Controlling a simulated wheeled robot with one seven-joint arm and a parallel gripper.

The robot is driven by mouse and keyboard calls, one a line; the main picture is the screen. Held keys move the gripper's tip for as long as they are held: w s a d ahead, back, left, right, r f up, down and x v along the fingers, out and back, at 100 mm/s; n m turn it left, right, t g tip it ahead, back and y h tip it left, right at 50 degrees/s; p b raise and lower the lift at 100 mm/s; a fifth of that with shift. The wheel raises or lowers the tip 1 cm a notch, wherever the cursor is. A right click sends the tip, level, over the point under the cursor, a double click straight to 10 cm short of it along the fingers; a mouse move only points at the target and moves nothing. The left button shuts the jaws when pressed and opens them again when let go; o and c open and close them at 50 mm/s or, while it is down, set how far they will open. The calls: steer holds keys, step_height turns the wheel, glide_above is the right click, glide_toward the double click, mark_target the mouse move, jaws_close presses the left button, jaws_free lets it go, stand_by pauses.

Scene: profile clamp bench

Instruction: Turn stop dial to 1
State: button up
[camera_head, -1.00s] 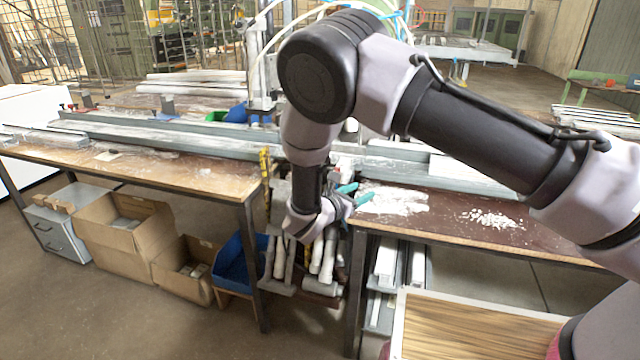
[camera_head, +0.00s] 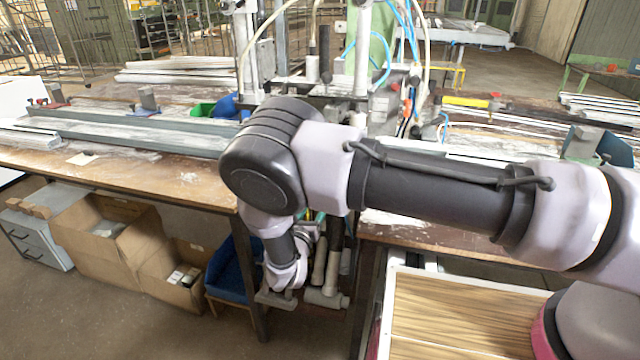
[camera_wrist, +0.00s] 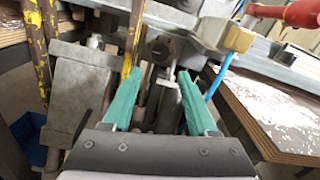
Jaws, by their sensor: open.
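In the wrist view my gripper (camera_wrist: 158,82) is open, with its two teal fingers apart and nothing held between them. A dark, round, knob-like part (camera_wrist: 168,47) shows just beyond the fingertips, close to the middle. It may be the stop dial, but I cannot be sure, and no numbers can be read. In the head view my own arm hangs in front of the gap between the two bench tops, in front of the clamp machine (camera_head: 361,50). My forearm and wrist hide most of the gripper and whatever lies in front of it.
Yellow-and-black striped posts (camera_wrist: 38,45) and a grey block (camera_wrist: 80,85) stand left of the fingers. A blue hose (camera_wrist: 219,78) and the right bench edge (camera_wrist: 262,138) are at the right. Cardboard boxes (camera_head: 95,240) and a blue bin (camera_head: 232,266) sit under the left bench.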

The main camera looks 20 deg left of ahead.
steer(key=w, duration=1)
steer(key=shift+w, duration=0.25)
jaws_close()
